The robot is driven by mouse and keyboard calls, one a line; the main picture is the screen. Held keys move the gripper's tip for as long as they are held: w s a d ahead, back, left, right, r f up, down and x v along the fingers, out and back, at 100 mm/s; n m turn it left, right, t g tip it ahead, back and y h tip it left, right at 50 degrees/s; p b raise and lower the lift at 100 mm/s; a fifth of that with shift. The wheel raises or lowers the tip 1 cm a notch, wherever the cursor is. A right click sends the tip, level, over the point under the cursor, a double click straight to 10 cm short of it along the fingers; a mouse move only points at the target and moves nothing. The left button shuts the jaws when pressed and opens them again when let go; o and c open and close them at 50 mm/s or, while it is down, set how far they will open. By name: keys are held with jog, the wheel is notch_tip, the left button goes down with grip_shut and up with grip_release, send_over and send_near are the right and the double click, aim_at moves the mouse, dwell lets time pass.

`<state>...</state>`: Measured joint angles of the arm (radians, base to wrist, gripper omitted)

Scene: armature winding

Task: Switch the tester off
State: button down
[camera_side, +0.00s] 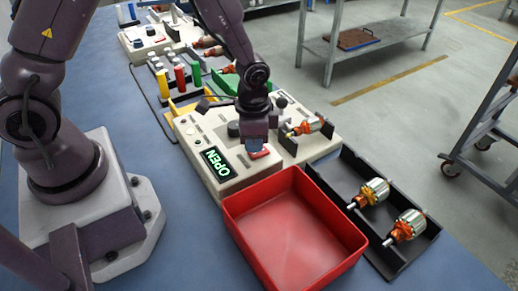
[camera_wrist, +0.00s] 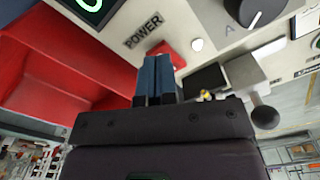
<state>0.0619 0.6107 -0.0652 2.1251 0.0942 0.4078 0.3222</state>
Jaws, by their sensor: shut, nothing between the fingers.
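The tester (camera_side: 198,141) is a cream box on the blue bench, and its display (camera_side: 216,163) reads OPEN in green. A red power switch (camera_side: 259,154) sits on its top panel, beside the display. In the wrist view the red switch (camera_wrist: 166,52) shows next to the word POWER (camera_wrist: 143,33). My gripper (camera_side: 254,148) is shut and empty, with its blue fingers right at the switch. In the wrist view the fingertips (camera_wrist: 157,62) overlap the switch and hide part of it. I cannot tell whether they touch it.
An armature (camera_side: 310,126) rests in a holder at the tester's right. A red bin (camera_side: 294,232) stands in front of the tester, and a black tray (camera_side: 419,241) with two armatures lies to its right. A black knob (camera_wrist: 255,10) is near the fingers.

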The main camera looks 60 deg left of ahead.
jog(key=shift+f, duration=0.65)
jog(key=shift+r, duration=3.5)
jog(key=shift+s, duration=0.15)
jog(key=s+a+r+n+t, duration=0.2)
jog(key=s+r+n, duration=0.1)
jog(key=s+r, duration=0.4)
jog(key=s+a+r+n+t, duration=0.2)
jog(key=s+r, duration=0.4)
jog(key=r, duration=0.7)
jog(key=shift+s+r+n+t, duration=0.4)
jog(key=shift+n+t, duration=0.1)
jog(key=shift+t, duration=0.3)
